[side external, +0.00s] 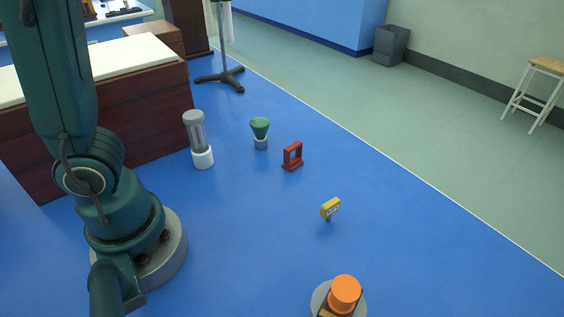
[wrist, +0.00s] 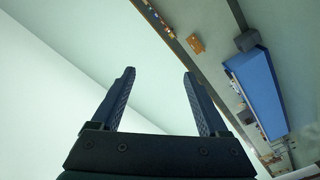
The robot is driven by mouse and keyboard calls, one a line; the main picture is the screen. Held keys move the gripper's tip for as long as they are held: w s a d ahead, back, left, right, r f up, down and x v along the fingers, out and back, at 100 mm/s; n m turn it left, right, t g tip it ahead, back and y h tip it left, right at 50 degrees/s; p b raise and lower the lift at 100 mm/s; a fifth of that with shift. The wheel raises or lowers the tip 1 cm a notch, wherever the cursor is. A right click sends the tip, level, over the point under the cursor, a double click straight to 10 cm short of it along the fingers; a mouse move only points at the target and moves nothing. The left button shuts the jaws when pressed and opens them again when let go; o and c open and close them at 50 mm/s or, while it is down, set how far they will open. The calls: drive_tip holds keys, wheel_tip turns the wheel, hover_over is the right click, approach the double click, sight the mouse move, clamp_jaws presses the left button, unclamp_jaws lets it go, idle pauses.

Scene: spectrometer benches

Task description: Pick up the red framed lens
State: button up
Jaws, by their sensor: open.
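The red framed lens (side external: 292,155) stands upright on the blue floor in the side external view, near the middle. It is a small red rectangular frame. My gripper (wrist: 158,85) shows in the wrist view with its two dark fingers apart and nothing between them. It points away from the floor objects, toward the pale wall and ceiling. The gripper is not seen in the side external view, so its distance from the lens cannot be told. The lens is not in the wrist view.
A green-topped piece (side external: 260,132) and a grey-and-white cylinder (side external: 198,140) stand left of the lens. A small yellow item (side external: 330,208) and an orange-topped device (side external: 344,293) are nearer the camera. A dark wooden bench (side external: 130,120) is at left. Blue floor right of the lens is clear.

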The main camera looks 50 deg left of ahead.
drive_tip(key=w+a+f+n+g+y, duration=0.2)
drive_tip(key=w+a+f+n+y, duration=0.1)
drive_tip(key=a+f+n+y, duration=0.15)
drive_tip(key=n+g+y, duration=0.6)
drive_tip(key=g+y, duration=0.1)
drive_tip(key=g, duration=0.8)
hover_over(295, 154)
drive_tip(key=d, duration=0.4)
wheel_tip(295, 154, down, 18)
wheel_tip(295, 154, down, 18)
drive_tip(key=shift+s+a, duration=0.15)
drive_tip(key=shift+a+f+n, duration=0.2)
drive_tip(key=shift+f+n, duration=0.05)
drive_tip(key=shift+x, duration=2.3)
drive_tip(key=c, duration=1.2)
